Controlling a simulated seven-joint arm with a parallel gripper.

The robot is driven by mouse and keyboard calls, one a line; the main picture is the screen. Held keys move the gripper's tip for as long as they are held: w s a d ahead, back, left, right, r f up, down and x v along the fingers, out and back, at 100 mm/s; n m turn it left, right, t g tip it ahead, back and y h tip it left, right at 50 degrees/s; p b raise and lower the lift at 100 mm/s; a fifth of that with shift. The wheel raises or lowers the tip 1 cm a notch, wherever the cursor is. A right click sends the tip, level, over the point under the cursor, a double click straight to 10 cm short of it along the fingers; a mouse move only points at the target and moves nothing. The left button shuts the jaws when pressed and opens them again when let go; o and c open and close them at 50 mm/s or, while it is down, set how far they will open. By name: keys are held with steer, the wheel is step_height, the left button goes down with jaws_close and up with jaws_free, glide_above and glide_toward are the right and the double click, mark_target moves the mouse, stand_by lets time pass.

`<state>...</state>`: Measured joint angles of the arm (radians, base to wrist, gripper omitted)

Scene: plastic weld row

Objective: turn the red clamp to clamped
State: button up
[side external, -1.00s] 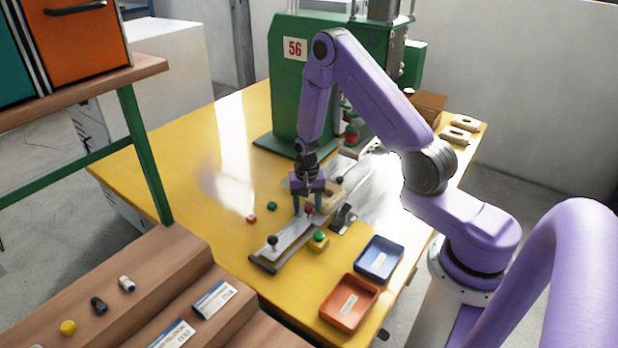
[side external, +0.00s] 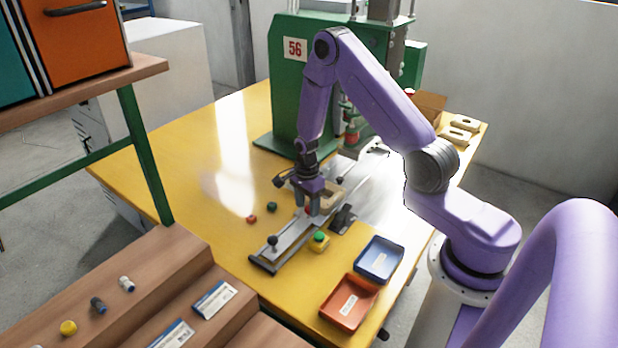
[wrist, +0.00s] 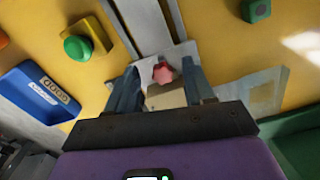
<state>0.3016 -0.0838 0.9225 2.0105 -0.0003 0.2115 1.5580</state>
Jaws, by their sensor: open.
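The red clamp's knob (wrist: 162,72) shows in the wrist view between my two open fingers, above a tan block. I cannot tell whether the fingers touch it. In the side view only a bit of red (side external: 308,209) shows among the fingers. My gripper (side external: 307,208) points down over the middle of the grey rail fixture (side external: 290,238); it also shows in the wrist view (wrist: 160,88). The clamp's lever is mostly hidden, so its position cannot be told.
A yellow box with a green button (side external: 319,240) stands beside the rail. A blue tray (side external: 379,260) and an orange tray (side external: 349,302) lie in front. The green press (side external: 290,90) stands behind. Yellow table left is clear.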

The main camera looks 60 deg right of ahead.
mark_target(307, 209)
step_height(307, 209, up, 17)
steer(key=s+a+r+n, duration=0.3)
steer(key=s+a+n, duration=0.2)
steer(key=a+n, duration=0.2)
steer(key=s+a+r+n, duration=0.3)
steer(key=s+a+n, duration=0.3)
steer(key=a+n, duration=0.2)
steer(key=shift+s+n, duration=0.25)
steer(key=shift+n, duration=1.15)
steer(key=shift+a, duration=0.1)
steer(key=s+a+r+n, duration=0.1)
steer(key=s+r+n, duration=0.1)
steer(key=s+n, duration=1.3)
steer(key=shift+s+r, duration=0.15)
steer(key=shift+s, duration=0.95)
steer(key=shift+a, duration=0.1)
